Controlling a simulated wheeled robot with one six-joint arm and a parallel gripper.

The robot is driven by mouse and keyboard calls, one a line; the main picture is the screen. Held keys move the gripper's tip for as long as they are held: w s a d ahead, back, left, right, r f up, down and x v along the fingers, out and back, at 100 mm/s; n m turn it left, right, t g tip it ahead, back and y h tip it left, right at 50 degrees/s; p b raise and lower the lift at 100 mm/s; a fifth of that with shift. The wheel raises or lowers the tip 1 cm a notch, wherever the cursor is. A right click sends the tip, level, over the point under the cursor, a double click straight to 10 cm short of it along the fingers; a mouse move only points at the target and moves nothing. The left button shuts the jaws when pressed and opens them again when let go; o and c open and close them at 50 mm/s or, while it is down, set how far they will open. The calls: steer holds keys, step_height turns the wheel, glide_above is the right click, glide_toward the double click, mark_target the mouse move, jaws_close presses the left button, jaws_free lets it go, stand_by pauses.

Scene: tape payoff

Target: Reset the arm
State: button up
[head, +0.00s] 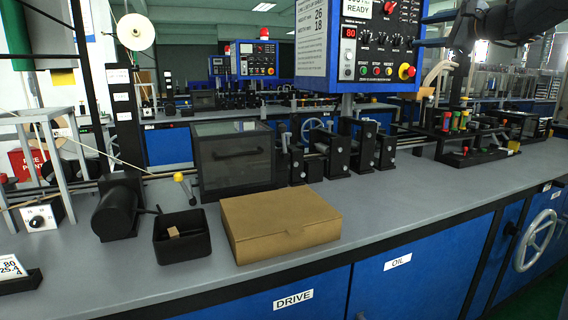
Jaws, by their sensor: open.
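My arm reaches in dark from the top right corner. My gripper (422,31) is at its left end, beside the right edge of the hanging control panel (330,60). Its two dark fingers point left and stand apart, with nothing seen between them. It is high above the bench, clear of the things on the worktop. Part of the arm is cut off by the picture's edge.
A grey bench (390,205) crosses the view. On it are a closed cardboard box (280,222), a black bin (183,248) with a small tan block (173,232), a dark-windowed enclosure (234,160) and black roller stands (338,155). A white reel (136,32) stands upper left.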

steer(key=s+a+f+n+g+h+p, duration=0.1)
steer(key=s+a+f+n+g+p, duration=0.15)
steer(key=s+a+f, duration=0.55)
steer(key=s+a+f+n+g+p, duration=0.1)
steer(key=s+a+f+n+g, duration=0.2)
steer(key=f, duration=0.9)
steer(key=s+a+f+n+g+h+p, duration=0.1)
steer(key=s+a+f+n+g+p, duration=0.1)
steer(key=s+a+f+g, duration=0.6)
steer(key=s+f+n+g+h+p, duration=0.1)
steer(key=s+f+n, duration=0.2)
steer(key=s, duration=0.7)
steer(key=s+a+f+n+g+h+p, duration=0.1)
steer(key=s+f+n, duration=0.3)
steer(key=s+f, duration=0.4)
steer(key=s+a+f+n+g+h+p, duration=0.1)
steer(key=s+f+n+h+p, duration=0.1)
steer(key=s+f, duration=0.4)
steer(key=s+n+p, duration=0.1)
steer(key=s, duration=0.4)
steer(key=shift+s+a+h, duration=0.2)
steer(key=shift+s+h, duration=0.2)
steer(key=shift+n, duration=0.25)
